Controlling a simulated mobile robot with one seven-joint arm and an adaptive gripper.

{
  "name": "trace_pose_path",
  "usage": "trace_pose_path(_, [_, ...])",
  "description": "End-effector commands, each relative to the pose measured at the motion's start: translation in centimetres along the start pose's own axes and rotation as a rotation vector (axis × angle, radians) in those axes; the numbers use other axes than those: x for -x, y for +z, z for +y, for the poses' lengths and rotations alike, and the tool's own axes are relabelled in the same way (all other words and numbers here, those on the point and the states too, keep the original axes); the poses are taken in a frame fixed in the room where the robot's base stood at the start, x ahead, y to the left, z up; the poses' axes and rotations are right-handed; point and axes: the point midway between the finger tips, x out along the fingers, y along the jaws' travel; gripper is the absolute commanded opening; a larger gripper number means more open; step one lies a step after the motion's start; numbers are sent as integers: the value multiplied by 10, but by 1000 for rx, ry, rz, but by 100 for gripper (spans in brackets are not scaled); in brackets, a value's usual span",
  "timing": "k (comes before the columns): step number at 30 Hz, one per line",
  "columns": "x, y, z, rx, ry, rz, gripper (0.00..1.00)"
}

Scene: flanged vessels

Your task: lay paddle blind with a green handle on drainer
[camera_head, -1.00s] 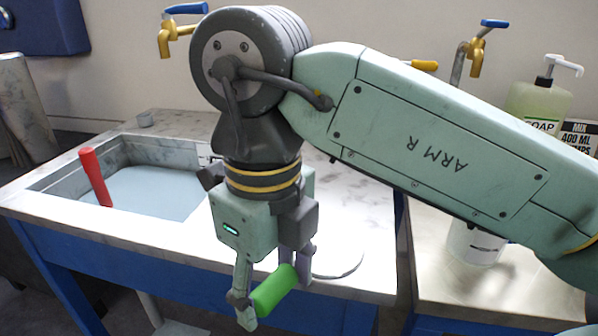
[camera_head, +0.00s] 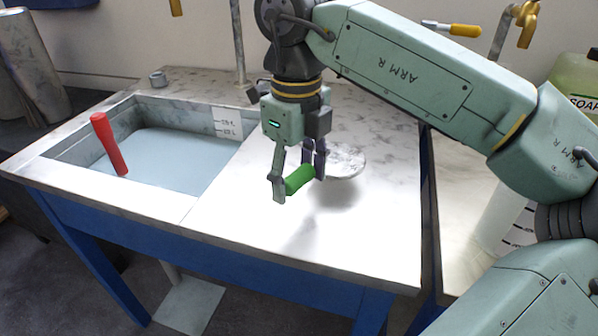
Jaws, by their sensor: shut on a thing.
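The paddle blind has a green handle (camera_head: 300,180) and a round, flat grey disc (camera_head: 346,162) that extends to the right behind my gripper. My gripper (camera_head: 297,184) is shut on the green handle, with a finger at each side of it. The drainer (camera_head: 250,235) is the pale, flat top to the right of the basin. The blind is over the drainer, and a soft shadow lies on the surface below it. The blind appears a little above the drainer, though the exact gap is hard to tell. Part of the disc is hidden by the fingers.
The basin (camera_head: 165,160) at left holds pale liquid, and a red handle (camera_head: 109,145) sticks up from it. A tap (camera_head: 518,20) and a soap bottle (camera_head: 575,100) are at right. The drainer's front is clear.

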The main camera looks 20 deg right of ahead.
Motion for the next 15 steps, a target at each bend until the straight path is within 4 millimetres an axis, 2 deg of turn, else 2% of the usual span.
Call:
trace_pose_path(3, [1, 12, -16, 0, 0, -1, 0])
trace_pose_path(6, [-1, 17, -23, 1, 0, 0, 0])
trace_pose_path(11, [-8, 18, -26, 1, -1, 0, 0])
trace_pose_path(15, [-26, 17, -25, 1, 1, 1, 0])
